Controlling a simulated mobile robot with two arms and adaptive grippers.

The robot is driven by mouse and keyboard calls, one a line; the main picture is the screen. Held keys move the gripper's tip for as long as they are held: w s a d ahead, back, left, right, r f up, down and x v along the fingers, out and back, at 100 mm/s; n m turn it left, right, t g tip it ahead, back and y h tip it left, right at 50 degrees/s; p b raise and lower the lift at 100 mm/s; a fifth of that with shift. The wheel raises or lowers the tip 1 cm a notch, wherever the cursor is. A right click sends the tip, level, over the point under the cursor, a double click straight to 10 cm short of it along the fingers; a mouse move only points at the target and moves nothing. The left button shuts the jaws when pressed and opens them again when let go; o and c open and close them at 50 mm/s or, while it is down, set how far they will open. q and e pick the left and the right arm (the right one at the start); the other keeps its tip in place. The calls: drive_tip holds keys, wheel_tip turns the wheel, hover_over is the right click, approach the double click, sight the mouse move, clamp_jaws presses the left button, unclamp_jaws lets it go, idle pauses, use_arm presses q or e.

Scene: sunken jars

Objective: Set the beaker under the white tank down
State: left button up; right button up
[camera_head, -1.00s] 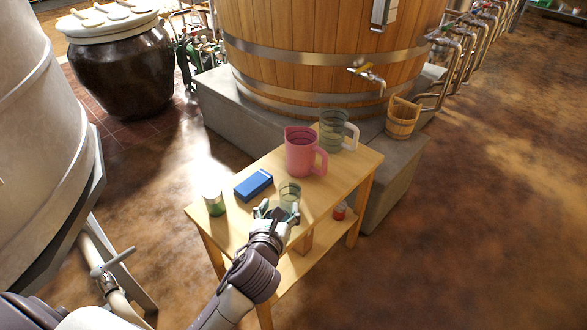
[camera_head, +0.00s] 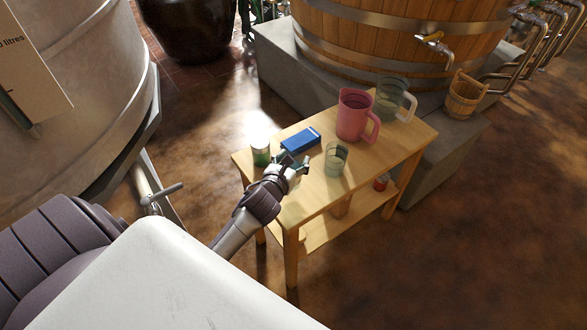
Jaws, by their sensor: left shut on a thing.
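A clear greenish glass beaker (camera_head: 336,160) stands upright on the wooden table (camera_head: 322,190). The white tank (camera_head: 85,110) is at the left, with its tap at its foot. My left gripper (camera_head: 294,161) is over the table's near left part, left of the glass beaker, with a small gap between them in the picture. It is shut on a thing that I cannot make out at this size. My right gripper is not in view.
A blue box (camera_head: 301,140) lies just behind my left gripper, and a green-and-white can (camera_head: 260,153) stands left of it. A pink jug (camera_head: 354,116) and a clear jug (camera_head: 391,98) stand farther back. A red can (camera_head: 381,183) is on the lower shelf.

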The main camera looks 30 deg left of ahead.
use_arm(q)
drive_tip(key=shift+f+b, duration=0.35)
drive_tip(key=shift+f, duration=1.6)
drive_tip(key=shift+f, duration=0.2)
drive_tip(key=o, duration=1.5)
drive_tip(key=shift+r, duration=0.1)
drive_tip(key=shift+r, duration=0.2)
drive_tip(key=v, duration=1.2)
drive_tip(key=shift+s+f, duration=0.1)
drive_tip(key=shift+f, duration=0.05)
